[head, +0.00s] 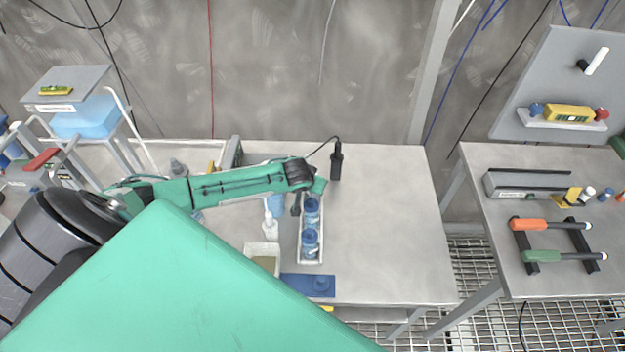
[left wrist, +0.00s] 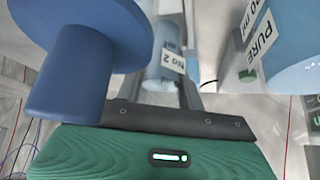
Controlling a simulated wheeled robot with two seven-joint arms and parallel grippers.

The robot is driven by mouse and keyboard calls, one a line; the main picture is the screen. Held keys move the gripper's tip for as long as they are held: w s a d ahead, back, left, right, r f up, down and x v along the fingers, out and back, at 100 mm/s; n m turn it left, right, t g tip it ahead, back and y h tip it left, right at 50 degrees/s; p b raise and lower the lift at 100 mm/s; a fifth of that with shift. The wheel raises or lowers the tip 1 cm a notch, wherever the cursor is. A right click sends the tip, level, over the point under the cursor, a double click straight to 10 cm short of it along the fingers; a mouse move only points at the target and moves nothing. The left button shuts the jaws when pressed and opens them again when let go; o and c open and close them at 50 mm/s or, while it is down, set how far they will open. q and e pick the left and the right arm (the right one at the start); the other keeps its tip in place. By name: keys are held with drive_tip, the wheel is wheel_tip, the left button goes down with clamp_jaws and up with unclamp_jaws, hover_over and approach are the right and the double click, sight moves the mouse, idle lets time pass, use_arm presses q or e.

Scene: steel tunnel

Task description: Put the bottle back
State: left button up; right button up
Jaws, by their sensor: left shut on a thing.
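In the head view my left arm reaches over the bench, and my left gripper (head: 300,203) points down at a long white tray (head: 312,261). Two blue bottles stand there, a rear one (head: 312,212) beside the dark fingers and a front one (head: 309,244). In the left wrist view my left gripper (left wrist: 165,75) is shut on a light blue bottle (left wrist: 160,62) with a white label, only partly readable. I cannot tell whether its base touches the tray. A large blue knob-like cap (left wrist: 85,60) and a blue bottle labelled PURE (left wrist: 290,45) flank it closely. My right gripper is out of view.
A white squeeze bottle (head: 270,228) stands left of the tray. A box (head: 264,264) and a dark blue mat (head: 308,285) lie in front. A black device (head: 336,162) stands behind. The bench's right half (head: 390,230) is clear. Another table (head: 500,270) holds tools.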

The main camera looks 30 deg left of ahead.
use_arm(q)
drive_tip(key=shift+f, duration=0.2)
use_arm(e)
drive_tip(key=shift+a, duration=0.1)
use_arm(q)
drive_tip(key=shift+f, duration=0.2)
drive_tip(key=o, duration=1)
drive_tip(key=shift+o, duration=0.4)
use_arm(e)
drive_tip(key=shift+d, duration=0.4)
use_arm(q)
drive_tip(key=shift+r, duration=0.1)
drive_tip(key=b+v, duration=0.2)
drive_tip(key=v, duration=1)
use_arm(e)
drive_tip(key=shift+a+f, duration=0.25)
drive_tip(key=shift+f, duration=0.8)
